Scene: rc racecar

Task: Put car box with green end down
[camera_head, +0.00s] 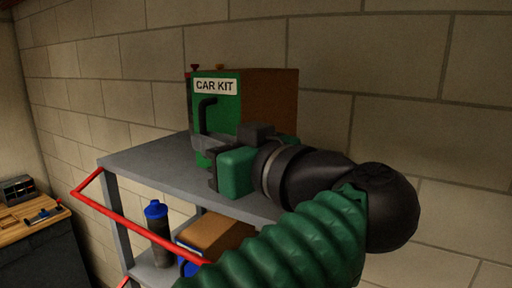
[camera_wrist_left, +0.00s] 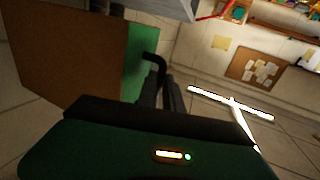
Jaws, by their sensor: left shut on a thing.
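The car box (camera_head: 268,100) is brown with a green end labelled "CAR KIT". It is at the top of the grey cart (camera_head: 150,158), with the green end (camera_head: 225,112) facing sideways, towards the left and front. A black handle (camera_head: 203,118) sticks out from that end. My left gripper (camera_head: 208,148) is shut on the handle, and its fingers also show at the handle in the left wrist view (camera_wrist_left: 160,92). The wrist view shows the box's brown side (camera_wrist_left: 70,50) too. My gripper hides the box's lower part, so I cannot tell whether it touches the cart top. My right gripper is out of view.
The cart has a red rail (camera_head: 125,220). Its lower shelf holds a dark bottle with a blue cap (camera_head: 157,225) and a brown box (camera_head: 215,235). Red and orange items show behind the car box. A block wall (camera_head: 350,60) stands behind. The cart top's left part is clear.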

